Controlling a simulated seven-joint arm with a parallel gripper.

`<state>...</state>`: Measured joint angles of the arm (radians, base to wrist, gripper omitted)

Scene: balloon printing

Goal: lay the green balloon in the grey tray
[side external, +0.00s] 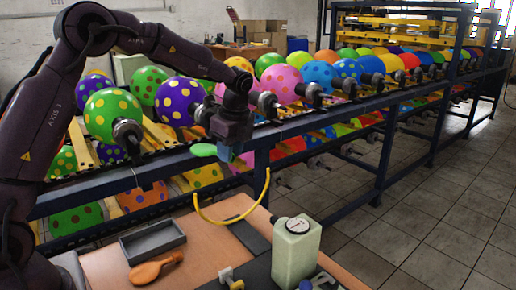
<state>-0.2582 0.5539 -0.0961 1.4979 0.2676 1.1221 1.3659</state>
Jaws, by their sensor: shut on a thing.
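The green balloon (204,150) is small and limp, and sticks out to the left from between my gripper's fingers. My gripper (228,152) is shut on it and holds it in the air, above and to the right of the tray in the picture. The fingers hide the balloon's right end. The grey tray (160,250) lies on the wooden table at the lower left. It looks empty.
An orange balloon (154,268) lies on the table (205,262) in front of the tray. A pale green box with a gauge (296,252) stands to the right, with a yellow hose (230,222) nearby. A rack rail (330,127) with inflated balloons runs behind my gripper.

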